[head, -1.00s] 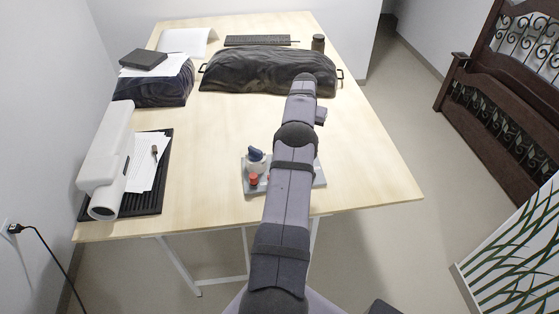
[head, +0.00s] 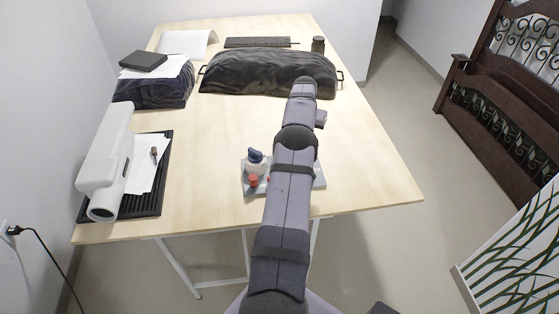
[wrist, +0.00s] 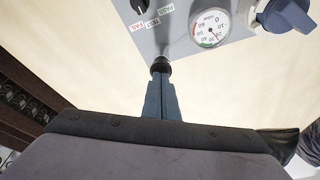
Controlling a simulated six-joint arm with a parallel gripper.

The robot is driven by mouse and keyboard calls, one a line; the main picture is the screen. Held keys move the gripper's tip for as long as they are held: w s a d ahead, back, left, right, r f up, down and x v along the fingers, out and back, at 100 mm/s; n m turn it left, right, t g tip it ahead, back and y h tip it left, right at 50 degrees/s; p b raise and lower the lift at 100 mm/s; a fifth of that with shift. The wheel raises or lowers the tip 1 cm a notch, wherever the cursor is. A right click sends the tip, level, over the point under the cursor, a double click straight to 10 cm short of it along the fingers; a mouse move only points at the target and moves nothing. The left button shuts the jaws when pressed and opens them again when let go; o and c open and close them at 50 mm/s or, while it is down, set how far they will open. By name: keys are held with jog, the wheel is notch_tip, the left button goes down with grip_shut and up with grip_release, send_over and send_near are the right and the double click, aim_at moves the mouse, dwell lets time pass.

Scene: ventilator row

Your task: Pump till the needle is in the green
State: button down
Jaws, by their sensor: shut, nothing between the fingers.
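A grey panel (head: 320,183) lies near the table's front edge, partly hidden behind my arm. In the wrist view it carries a round white gauge (wrist: 210,29) with a thin needle. Small coloured marks show on its rim; I cannot tell exactly where the needle stands against them. A black round knob (wrist: 161,64) on a grey stem shows right at the tips of my gripper (wrist: 160,76). My gripper's fingers are shut together and empty; I cannot tell whether they touch the knob. In the head view my gripper is hidden behind my arm.
A white device (head: 105,165) and papers (head: 143,168) are at left, a black covered hump (head: 270,72) behind. The table's right is clear.

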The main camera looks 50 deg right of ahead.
jog(key=shift+r, duration=0.55)
jog(key=shift+f, duration=0.1)
